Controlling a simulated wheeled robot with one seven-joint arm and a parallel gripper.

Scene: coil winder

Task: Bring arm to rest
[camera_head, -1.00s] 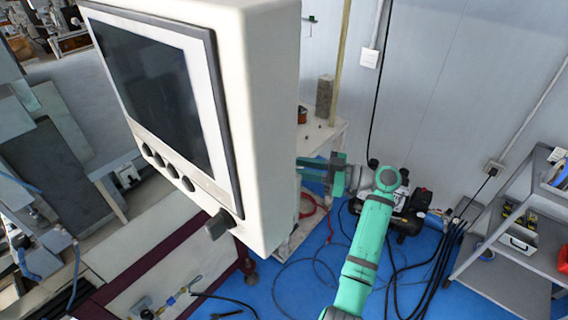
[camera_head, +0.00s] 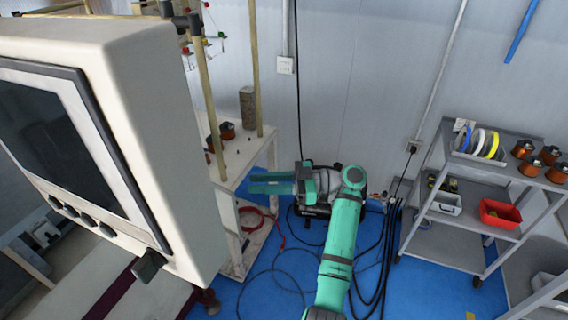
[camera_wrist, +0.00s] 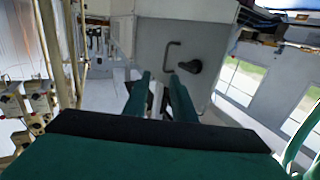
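My gripper (camera_head: 258,182) is at the end of my green arm, right of the white control box and near the white table in the head view. Its two green fingers point left in that view. In the wrist view the fingers (camera_wrist: 160,78) stand apart with a gap between them, and I see nothing held. Beyond them is a grey panel (camera_wrist: 205,45) with a dark handle. My arm (camera_head: 340,245) is bent, with its elbow towards the wall.
The white control box (camera_head: 150,130) fills the left. A white table (camera_head: 228,178) with posts and spools stands behind it. A grey shelf cart (camera_head: 450,240) with a red bin (camera_head: 500,213) is at right. Cables (camera_head: 385,260) lie on the blue floor beside my arm.

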